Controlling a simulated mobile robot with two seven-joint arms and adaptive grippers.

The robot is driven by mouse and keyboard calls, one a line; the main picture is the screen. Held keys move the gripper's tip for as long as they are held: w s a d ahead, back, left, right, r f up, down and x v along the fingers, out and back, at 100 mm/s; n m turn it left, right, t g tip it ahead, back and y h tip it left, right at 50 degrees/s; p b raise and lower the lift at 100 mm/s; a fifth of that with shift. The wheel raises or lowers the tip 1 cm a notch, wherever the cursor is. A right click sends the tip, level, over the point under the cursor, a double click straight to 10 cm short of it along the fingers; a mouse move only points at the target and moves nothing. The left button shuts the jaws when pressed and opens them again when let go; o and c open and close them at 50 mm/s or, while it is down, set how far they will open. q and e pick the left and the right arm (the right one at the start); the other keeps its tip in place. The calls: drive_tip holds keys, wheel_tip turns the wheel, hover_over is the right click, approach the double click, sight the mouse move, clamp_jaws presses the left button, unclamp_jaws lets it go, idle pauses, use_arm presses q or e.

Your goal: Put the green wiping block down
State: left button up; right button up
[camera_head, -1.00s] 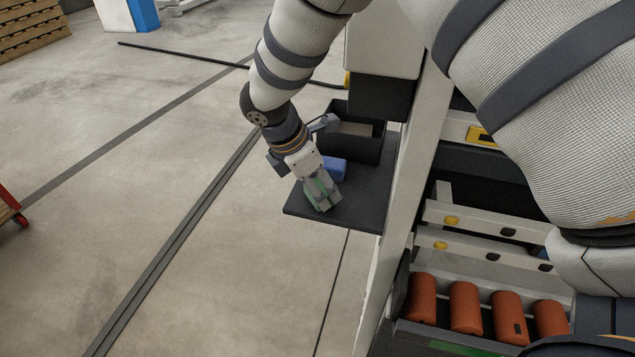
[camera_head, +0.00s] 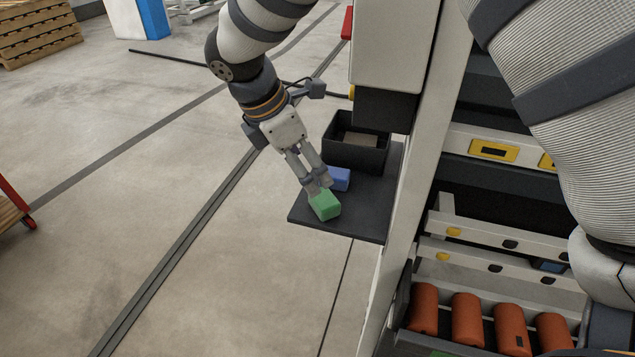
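The green wiping block (camera_head: 325,206) rests on the dark side shelf (camera_head: 368,222), close to its front left edge. My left gripper (camera_head: 318,187) is just above and behind the block. Its two fingers are apart with a gap between them, and the block shows almost whole below the fingertips. Whether a fingertip still touches the block's upper edge is hard to tell. My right arm fills the upper right, and its gripper is out of the picture.
A blue block (camera_head: 339,179) lies on the shelf right beside the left fingers. A black open bin (camera_head: 357,158) stands behind it. The white machine post (camera_head: 425,130) borders the shelf on the right. Orange cylinders (camera_head: 467,320) lie in a lower rack. Floor left of the shelf is clear.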

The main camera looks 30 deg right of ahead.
drive_tip(key=s+a+f+m+g+y, duration=0.1)
drive_tip(key=s+a+f+m+y, duration=0.15)
drive_tip(key=s+f, duration=0.55)
drive_tip(key=s+a+f+m+g+y, duration=0.25)
drive_tip(key=s+f, duration=0.35)
drive_tip(key=f, duration=0.5)
drive_tip(key=s+d+f+m, duration=0.2)
drive_tip(key=s+m, duration=0.4)
drive_tip(key=s, duration=0.6)
drive_tip(key=s+d+f+m, duration=0.2)
drive_tip(key=s+f+m, duration=0.3)
drive_tip(key=s, duration=0.7)
drive_tip(key=shift+m+t, duration=0.45)
drive_tip(key=shift+m, duration=0.45)
drive_tip(key=shift+c, duration=0.4)
